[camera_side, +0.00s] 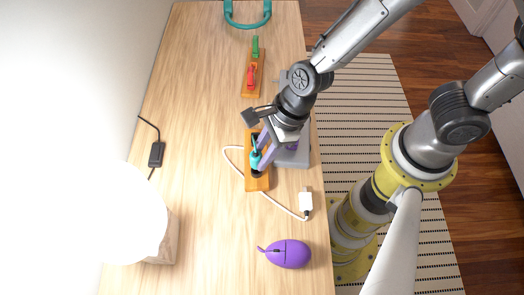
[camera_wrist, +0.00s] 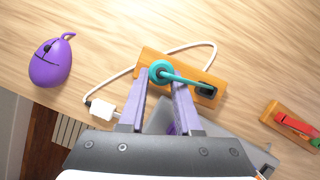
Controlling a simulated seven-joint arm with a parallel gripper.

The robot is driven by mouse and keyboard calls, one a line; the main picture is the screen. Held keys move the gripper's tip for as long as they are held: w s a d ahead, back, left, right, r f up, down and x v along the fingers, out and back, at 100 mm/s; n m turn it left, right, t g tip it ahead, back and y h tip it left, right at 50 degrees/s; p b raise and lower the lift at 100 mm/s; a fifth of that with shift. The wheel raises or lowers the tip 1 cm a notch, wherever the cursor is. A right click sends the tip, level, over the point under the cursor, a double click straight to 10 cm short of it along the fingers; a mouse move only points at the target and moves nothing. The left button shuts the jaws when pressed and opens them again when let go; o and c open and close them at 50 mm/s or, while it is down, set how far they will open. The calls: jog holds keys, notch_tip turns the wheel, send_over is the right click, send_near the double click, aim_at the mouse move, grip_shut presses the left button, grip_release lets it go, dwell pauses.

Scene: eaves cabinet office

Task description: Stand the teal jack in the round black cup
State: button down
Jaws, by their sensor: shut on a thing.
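The teal jack (camera_wrist: 162,71) is between the tips of my gripper (camera_wrist: 161,86), which is shut on it. In the wrist view it shows a round end and a thin rod slanting right toward a square black socket (camera_wrist: 206,91). In the side view the jack (camera_side: 255,160) is over the orange block (camera_side: 262,184), beside my gripper (camera_side: 262,152). The round black cup (camera_side: 255,172) shows in part at the near end of that block. In the wrist view the jack's round end hides the cup. I cannot tell whether the jack touches it.
A grey box (camera_side: 297,158) sits right beside the block. A white cable with a plug (camera_side: 306,201) loops around it. A purple egg-shaped thing (camera_side: 288,254) lies nearer. Another orange block (camera_side: 247,92) with red and green pieces is farther back. The table's left middle is mostly clear.

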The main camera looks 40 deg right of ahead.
jog(key=shift+f, duration=1.4)
dwell(0.5)
jog(key=c, duration=0.5)
grip_release()
jog(key=shift+v, duration=6.95)
